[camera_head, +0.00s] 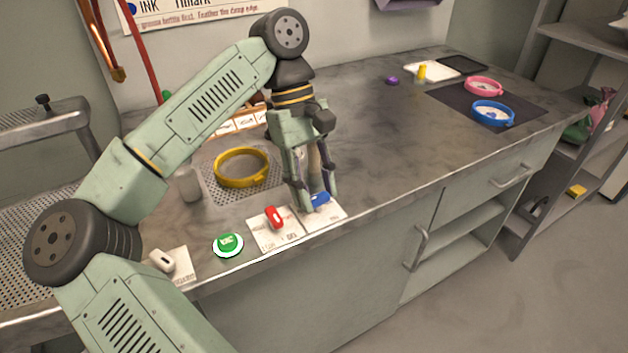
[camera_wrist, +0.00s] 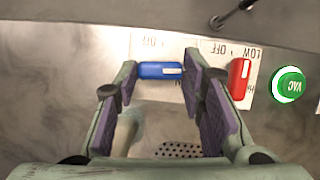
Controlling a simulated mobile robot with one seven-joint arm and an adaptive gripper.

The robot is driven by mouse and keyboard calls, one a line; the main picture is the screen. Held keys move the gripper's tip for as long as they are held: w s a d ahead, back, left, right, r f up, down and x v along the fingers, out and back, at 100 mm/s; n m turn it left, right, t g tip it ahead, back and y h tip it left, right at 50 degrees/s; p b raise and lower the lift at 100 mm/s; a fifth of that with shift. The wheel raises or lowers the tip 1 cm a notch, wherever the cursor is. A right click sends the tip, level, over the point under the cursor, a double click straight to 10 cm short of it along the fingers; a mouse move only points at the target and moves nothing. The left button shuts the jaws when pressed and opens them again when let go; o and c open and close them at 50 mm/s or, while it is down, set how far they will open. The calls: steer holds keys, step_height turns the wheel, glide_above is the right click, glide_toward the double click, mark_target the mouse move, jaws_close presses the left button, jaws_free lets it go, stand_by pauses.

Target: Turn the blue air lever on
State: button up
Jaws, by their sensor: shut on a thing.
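The blue air lever (camera_head: 320,200) sits on a pale label plate (camera_head: 331,213) near the counter's front edge. In the wrist view the blue lever (camera_wrist: 160,70) lies crosswise, with a white mark at its right end. "OFF" shows on the plate beyond it, and a partly hidden letter is on the near side. My gripper (camera_head: 317,202) points down at the lever. In the wrist view my gripper (camera_wrist: 161,75) has one finger at each end of the lever, shut on it lengthwise. The fingertips partly hide the plate.
A red lever (camera_head: 274,216) on its own plate stands close to the left, then a green VAC button (camera_head: 228,244) and a white switch (camera_head: 162,260). A yellow hoop (camera_head: 241,166) lies behind. The counter to the right is clear up to the pink (camera_head: 483,86) and blue hoops (camera_head: 493,112).

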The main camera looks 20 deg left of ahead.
steer(key=shift+m+p, duration=0.3)
steer(key=shift+m, duration=0.2)
steer(key=shift+y, duration=0.3)
steer(key=o, duration=1.1)
steer(key=shift+o, duration=0.2)
steer(key=v, duration=0.7)
steer(key=shift+w+r, duration=0.25)
